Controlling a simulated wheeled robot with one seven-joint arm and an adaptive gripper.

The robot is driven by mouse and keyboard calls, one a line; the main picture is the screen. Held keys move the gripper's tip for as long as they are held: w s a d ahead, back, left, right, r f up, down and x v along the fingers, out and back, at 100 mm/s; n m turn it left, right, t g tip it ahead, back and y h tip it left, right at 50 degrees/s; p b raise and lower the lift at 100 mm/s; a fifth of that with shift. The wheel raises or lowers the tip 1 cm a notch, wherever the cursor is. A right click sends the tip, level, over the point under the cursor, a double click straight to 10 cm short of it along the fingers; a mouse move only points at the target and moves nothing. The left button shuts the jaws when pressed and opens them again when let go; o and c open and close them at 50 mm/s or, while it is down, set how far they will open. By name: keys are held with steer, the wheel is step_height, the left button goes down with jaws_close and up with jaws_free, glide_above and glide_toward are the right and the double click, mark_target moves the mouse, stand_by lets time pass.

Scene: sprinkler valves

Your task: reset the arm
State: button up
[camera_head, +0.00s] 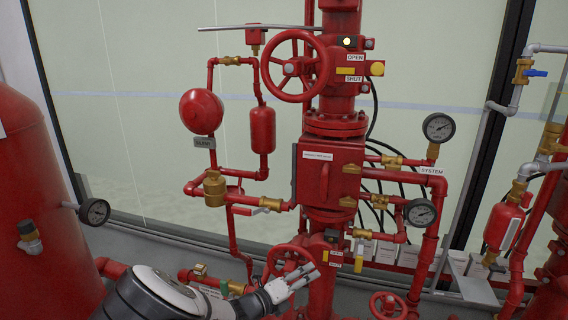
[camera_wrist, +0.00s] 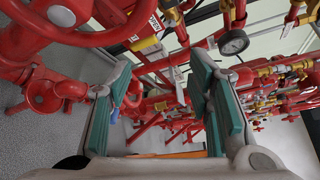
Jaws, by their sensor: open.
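My gripper (camera_head: 308,276) is at the bottom middle of the head view, in front of the lower part of the red valve column (camera_head: 322,230). It appears beside a lower red handwheel (camera_head: 277,256), partly overlapping it; I cannot tell whether they touch. In the wrist view my gripper (camera_wrist: 160,72) has its two green-padded fingers apart, with nothing held between them. A red handwheel (camera_wrist: 72,22) fills the upper left of that view, close to the left finger. My arm comes in from the bottom left of the head view.
A large red tank (camera_head: 45,215) with a gauge (camera_head: 94,211) stands at the left. A big handwheel (camera_head: 294,66) sits higher on the column. Two gauges (camera_head: 438,127) and pipes crowd the right. A small red handwheel (camera_head: 388,305) is at the bottom right. Glass panels stand behind.

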steer(key=s+d+r+m+g+y+p, duration=0.1)
steer(key=s+d+r+m+g+y, duration=0.3)
steer(key=s+d+r+m, duration=0.5)
steer(key=s+d+r+m+g+y+p, duration=0.1)
steer(key=s+d+r+m+g, duration=0.45)
steer(key=r+m, duration=0.65)
steer(key=s+r+m+t+y, duration=0.1)
steer(key=s+r+m+y, duration=0.1)
steer(key=s+r+m, duration=0.2)
steer(key=s+r+m+t+y+p, duration=0.1)
steer(key=s+r+m, duration=0.3)
steer(key=s+m, duration=0.4)
steer(key=s+r+m+t+y, duration=0.1)
steer(key=s+r+m+y, duration=0.3)
steer(key=s, duration=0.8)
steer(key=shift+a+r+m+p, duration=0.35)
steer(key=shift+a+m+p, duration=0.1)
steer(key=shift+m, duration=0.75)
stand_by(1.2)
